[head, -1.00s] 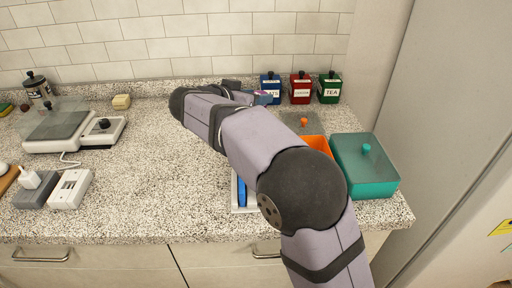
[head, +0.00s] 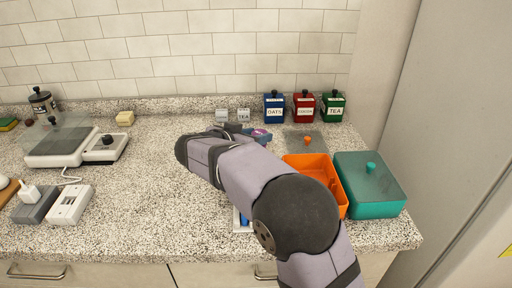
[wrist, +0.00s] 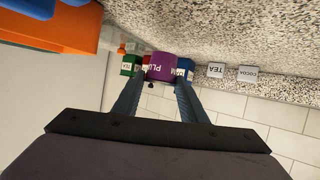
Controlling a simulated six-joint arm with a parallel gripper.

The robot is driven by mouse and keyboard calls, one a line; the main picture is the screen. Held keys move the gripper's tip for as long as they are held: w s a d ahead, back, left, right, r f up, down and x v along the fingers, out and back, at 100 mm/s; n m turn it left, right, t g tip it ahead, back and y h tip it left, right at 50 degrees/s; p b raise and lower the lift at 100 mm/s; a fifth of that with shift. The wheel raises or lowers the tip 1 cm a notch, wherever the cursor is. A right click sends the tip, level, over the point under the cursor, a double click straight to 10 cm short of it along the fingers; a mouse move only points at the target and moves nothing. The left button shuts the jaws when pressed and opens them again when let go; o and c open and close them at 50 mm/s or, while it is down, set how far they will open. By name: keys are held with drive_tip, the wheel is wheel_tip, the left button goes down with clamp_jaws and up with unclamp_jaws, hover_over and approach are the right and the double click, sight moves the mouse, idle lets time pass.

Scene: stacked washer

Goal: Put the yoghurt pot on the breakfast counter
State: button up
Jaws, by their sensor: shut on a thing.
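A purple pot (wrist: 162,66) with a label beginning "PLU", apparently the yoghurt pot, is between the fingers of my gripper (wrist: 160,82) in the wrist view. My gripper is shut on it. In the head view my gripper (head: 248,134) is over the back of the speckled counter (head: 140,190), and only a small part of the pot (head: 261,134) shows beyond my arm. I cannot tell how high the pot is above the counter.
Blue (head: 274,109), red (head: 304,108) and green (head: 333,109) canisters stand at the back right. Two small labelled grey blocks (head: 243,115) stand left of them. An orange box (head: 305,166) and a teal lidded box (head: 370,190) are at right. The counter's middle left is clear.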

drive_tip(key=shift+f, duration=1.9)
drive_tip(key=shift+f, duration=0.15)
drive_tip(key=o, duration=1.1)
drive_tip(key=shift+s+a+r, duration=0.15)
drive_tip(key=shift+a+r, duration=0.05)
drive_tip(key=shift+r, duration=0.1)
drive_tip(key=v, duration=1.1)
drive_tip(key=shift+s+r, duration=0.1)
drive_tip(key=shift+s, duration=0.15)
drive_tip(key=shift+w+r, duration=0.1)
